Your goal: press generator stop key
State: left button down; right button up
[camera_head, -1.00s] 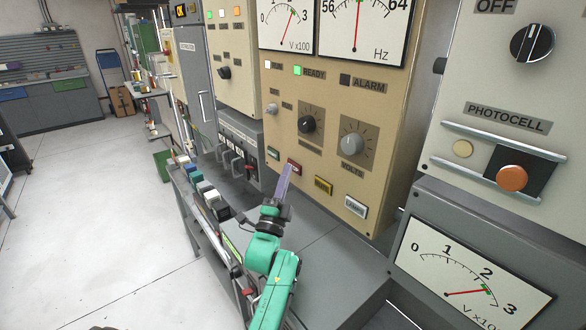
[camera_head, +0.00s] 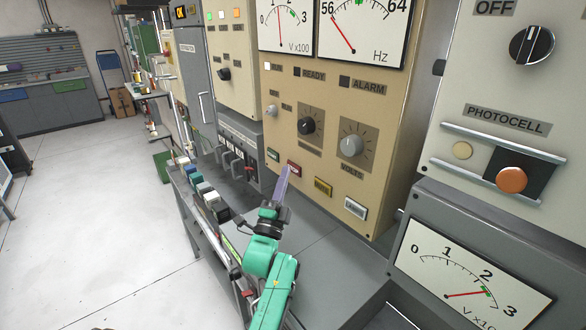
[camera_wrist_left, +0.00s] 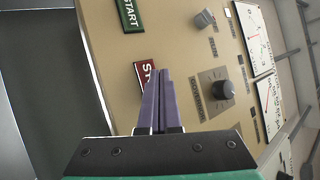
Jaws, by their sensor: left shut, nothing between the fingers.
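The red stop key (camera_head: 294,168) sits on the lower part of the beige generator panel (camera_head: 390,150), between the green start key (camera_head: 273,155) and a yellow key. My left gripper (camera_head: 284,172) is shut and empty, its purple fingertips at the stop key. In the left wrist view the fingers (camera_wrist_left: 162,75) are together and partly cover the red stop key (camera_wrist_left: 146,72); the green START key (camera_wrist_left: 130,14) is above it. Whether the tips touch the key cannot be told exactly.
A yellow key (camera_head: 323,187) and a white key (camera_head: 355,208) are to the right of the stop key. Two knobs (camera_head: 307,125) are above. A grey desk surface (camera_head: 330,250) lies below the panel. A row of small blocks (camera_head: 205,190) stands left of my arm.

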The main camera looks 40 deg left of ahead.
pick_arm(q)
jog(key=shift+s+a, duration=0.1)
jog(key=shift+s, duration=0.2)
jog(key=s, duration=0.2)
jog(key=s+a+p, duration=0.1)
jog(key=s, duration=0.1)
jog(key=shift+s+a+p, duration=0.2)
jog(key=shift+s+p, duration=0.1)
jog(key=shift+s, duration=0.05)
